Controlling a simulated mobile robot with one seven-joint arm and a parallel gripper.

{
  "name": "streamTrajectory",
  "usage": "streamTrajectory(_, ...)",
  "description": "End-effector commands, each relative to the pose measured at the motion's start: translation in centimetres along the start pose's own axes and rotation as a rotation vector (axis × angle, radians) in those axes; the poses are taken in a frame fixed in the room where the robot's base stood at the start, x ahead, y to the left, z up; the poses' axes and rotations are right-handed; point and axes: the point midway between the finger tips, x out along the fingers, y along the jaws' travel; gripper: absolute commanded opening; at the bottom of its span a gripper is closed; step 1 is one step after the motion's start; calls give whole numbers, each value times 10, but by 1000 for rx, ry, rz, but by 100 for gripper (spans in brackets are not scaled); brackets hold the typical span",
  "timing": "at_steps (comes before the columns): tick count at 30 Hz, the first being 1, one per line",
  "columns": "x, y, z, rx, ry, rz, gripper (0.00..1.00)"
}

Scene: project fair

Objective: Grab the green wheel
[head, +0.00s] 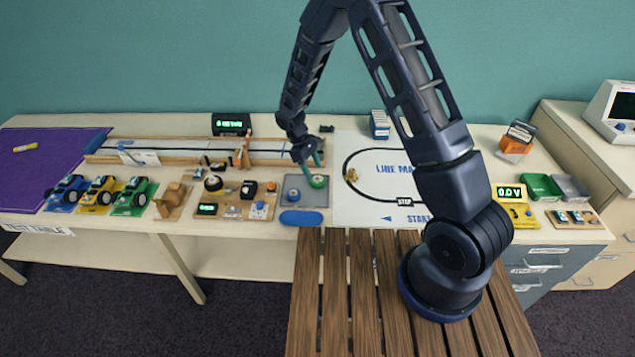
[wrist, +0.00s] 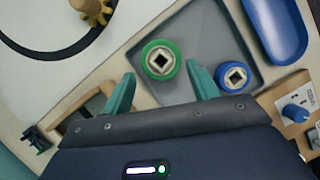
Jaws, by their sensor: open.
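The green wheel (wrist: 159,59) lies in a grey tray (wrist: 210,18), with its pale square hub facing up. In the head view the green wheel (head: 318,181) is at the right side of the tray, just below my gripper. My gripper (wrist: 162,82) is open, with its two teal fingertips apart on either side of the near edge of the wheel in the wrist view. The fingers also show in the head view (head: 314,164), close above the wheel. I cannot tell whether they touch it. A blue wheel (wrist: 236,76) lies in the same tray, close beside my gripper's right finger.
A blue oval dish (head: 301,218) lies in front of the tray. The white line-track sheet (head: 350,212) lies to the right, with a yellow-brown gear (head: 351,175) on it. A board with electrical parts (head: 236,209) is to the left.

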Motion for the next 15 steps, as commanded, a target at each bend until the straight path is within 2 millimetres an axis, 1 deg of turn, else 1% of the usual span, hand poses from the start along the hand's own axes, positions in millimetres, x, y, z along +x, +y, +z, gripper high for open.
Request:
streamTrajectory(7, 34, -1, 3, 0, -3, -1, 59)
streamTrajectory(11, 44, -1, 2, 0, -1, 0, 59)
streamTrajectory(15, 46, -1, 2, 0, 0, 0, 59)
